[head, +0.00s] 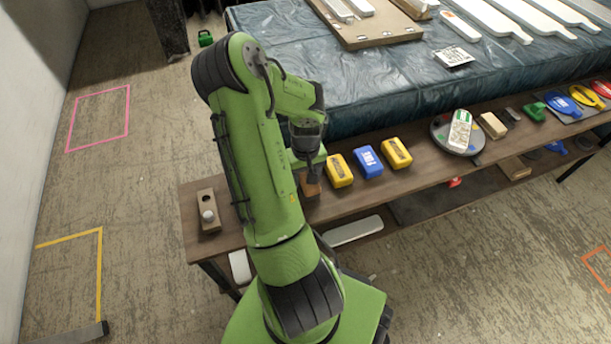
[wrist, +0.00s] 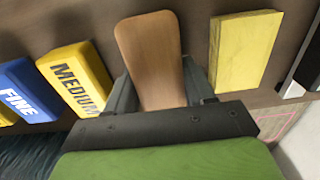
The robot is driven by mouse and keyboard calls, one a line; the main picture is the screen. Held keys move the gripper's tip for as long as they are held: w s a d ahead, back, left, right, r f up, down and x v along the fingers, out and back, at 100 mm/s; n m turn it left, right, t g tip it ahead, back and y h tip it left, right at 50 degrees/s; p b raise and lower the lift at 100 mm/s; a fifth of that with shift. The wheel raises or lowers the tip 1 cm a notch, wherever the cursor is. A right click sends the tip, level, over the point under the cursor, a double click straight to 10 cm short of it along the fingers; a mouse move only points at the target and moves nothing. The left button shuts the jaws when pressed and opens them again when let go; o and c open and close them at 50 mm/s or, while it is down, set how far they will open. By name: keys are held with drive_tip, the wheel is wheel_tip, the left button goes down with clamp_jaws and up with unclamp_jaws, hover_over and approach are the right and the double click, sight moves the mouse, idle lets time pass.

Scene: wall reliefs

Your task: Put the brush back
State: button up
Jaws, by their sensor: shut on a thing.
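My gripper (wrist: 160,95) is shut on a wooden piece (wrist: 152,60), apparently the brush's handle, a smooth brown paddle shape with a rounded end. No bristles can be made out. In the head view my gripper (head: 308,178) is low over the wooden shelf (head: 430,180), with a brown part of the held piece (head: 310,188) showing below it. I cannot tell whether it touches the shelf. A yellow block marked MEDIUM (wrist: 75,78) is on one side of the gripper and a plain yellow block (wrist: 243,50) on the other.
A blue block marked FINE (wrist: 25,90) lies beside the MEDIUM block. Farther along the shelf are a round dark tray (head: 440,130) and coloured tools. A wooden board with a white ball (head: 208,214) lies at the shelf's left end. A covered table (head: 380,80) stands behind.

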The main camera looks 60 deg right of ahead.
drive_tip(key=shift+f, duration=0.2)
drive_tip(key=o, duration=0.9)
drive_tip(key=shift+o, duration=0.2)
